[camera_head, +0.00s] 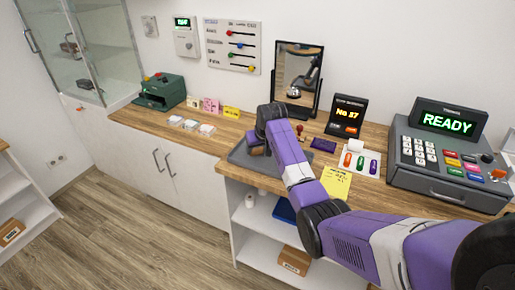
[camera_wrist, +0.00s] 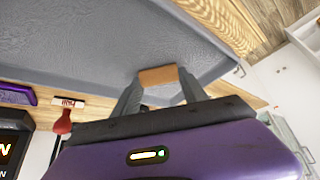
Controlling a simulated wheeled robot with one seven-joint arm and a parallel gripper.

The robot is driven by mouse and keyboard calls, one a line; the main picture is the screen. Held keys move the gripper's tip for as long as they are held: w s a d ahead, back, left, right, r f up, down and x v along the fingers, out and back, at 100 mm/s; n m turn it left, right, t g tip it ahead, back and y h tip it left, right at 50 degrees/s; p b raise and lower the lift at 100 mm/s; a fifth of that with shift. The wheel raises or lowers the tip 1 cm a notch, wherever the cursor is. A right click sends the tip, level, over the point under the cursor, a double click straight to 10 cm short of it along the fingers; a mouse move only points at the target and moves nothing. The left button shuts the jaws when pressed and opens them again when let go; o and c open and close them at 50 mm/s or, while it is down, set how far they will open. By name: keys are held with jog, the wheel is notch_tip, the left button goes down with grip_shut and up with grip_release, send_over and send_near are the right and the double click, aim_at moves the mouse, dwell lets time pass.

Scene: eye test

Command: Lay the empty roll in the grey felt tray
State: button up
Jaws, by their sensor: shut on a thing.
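The grey felt tray (camera_head: 238,158) lies on the wooden counter, partly hidden behind my arm in the head view. In the wrist view the tray (camera_wrist: 130,35) fills much of the upper picture. My gripper (camera_wrist: 159,82) is shut on the empty roll (camera_wrist: 158,75), a short brown cardboard piece held between the two grey fingertips. The roll shows against the tray, near its edge; I cannot tell whether it touches the felt. In the head view only a small brown bit of the roll (camera_head: 257,151) shows beside my arm.
A red-handled stamp (camera_wrist: 64,122) and a purple pad (camera_head: 324,145) lie right of the tray. A mirror (camera_head: 297,80) stands behind. A "No 27" display (camera_head: 346,116), a card with coloured pieces (camera_head: 359,162), a yellow note (camera_head: 336,182) and a cash register (camera_head: 440,155) are further right.

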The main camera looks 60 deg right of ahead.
jog(key=o, duration=1.3)
jog(key=shift+r, duration=0.15)
jog(key=v, duration=1.2)
jog(key=shift+b, duration=0.35)
